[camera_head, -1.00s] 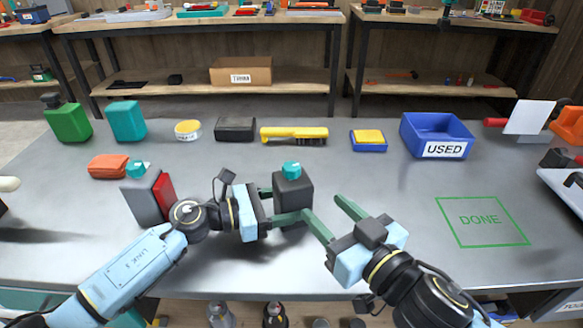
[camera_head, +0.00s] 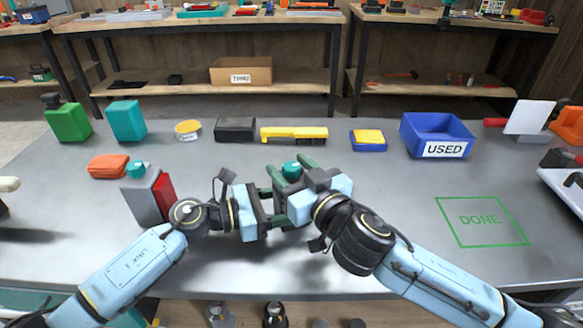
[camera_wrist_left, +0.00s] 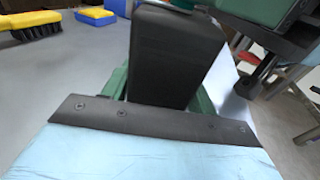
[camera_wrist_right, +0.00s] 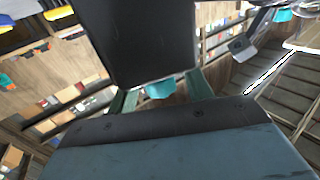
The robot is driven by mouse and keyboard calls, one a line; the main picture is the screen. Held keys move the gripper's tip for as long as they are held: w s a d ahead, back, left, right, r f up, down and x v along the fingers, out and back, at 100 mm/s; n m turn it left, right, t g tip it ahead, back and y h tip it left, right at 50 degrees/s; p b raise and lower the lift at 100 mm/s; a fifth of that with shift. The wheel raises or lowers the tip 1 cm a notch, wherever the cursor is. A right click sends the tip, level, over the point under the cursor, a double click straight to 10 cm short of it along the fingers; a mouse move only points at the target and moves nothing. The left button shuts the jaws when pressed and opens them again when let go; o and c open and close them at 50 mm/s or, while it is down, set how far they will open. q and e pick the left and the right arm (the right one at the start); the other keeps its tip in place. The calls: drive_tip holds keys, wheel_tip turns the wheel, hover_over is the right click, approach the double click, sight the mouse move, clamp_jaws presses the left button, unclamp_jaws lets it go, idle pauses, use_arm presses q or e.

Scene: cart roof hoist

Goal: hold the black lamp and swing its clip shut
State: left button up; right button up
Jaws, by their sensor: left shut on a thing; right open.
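The black lamp is mostly hidden by my grippers in the head view, where its teal top part (camera_head: 292,170) shows. Its dark body (camera_wrist_left: 175,58) stands between the green fingers in the left wrist view. My left gripper (camera_head: 268,207) is shut on the body from the left. My right gripper (camera_head: 285,185) is open, reaching over the lamp from the right. In the right wrist view the dark body (camera_wrist_right: 140,40) is close ahead, with a teal part (camera_wrist_right: 160,89) showing between the finger bases. I cannot tell which part is the clip or how it stands.
A grey and red block (camera_head: 147,197) with a teal top stands left, close to my left arm. A yellow brush (camera_head: 293,135), a dark box (camera_head: 236,129) and the blue USED bin (camera_head: 408,140) stand behind. The green DONE outline (camera_head: 480,220) at right is empty.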

drive_tip(key=shift+w+a, duration=0.1)
drive_tip(key=c, duration=1)
drive_tip(key=shift+o, duration=0.2)
drive_tip(key=shift+h, duration=0.3)
drive_tip(key=shift+a+m+t+h, duration=0.1)
drive_tip(key=shift+m+t+h, duration=0.2)
drive_tip(key=shift+m, duration=0.2)
drive_tip(key=m+t+h, duration=0.1)
drive_tip(key=m+h, duration=0.1)
drive_tip(key=h, duration=0.2)
drive_tip(key=shift+m+t, duration=0.3)
drive_tip(key=shift+m, duration=0.1)
drive_tip(key=m+h, duration=0.2)
drive_tip(key=h, duration=0.2)
drive_tip(key=m+h, duration=0.2)
drive_tip(key=h, duration=0.1)
drive_tip(key=shift+m+h, duration=0.4)
drive_tip(key=shift+h, duration=0.3)
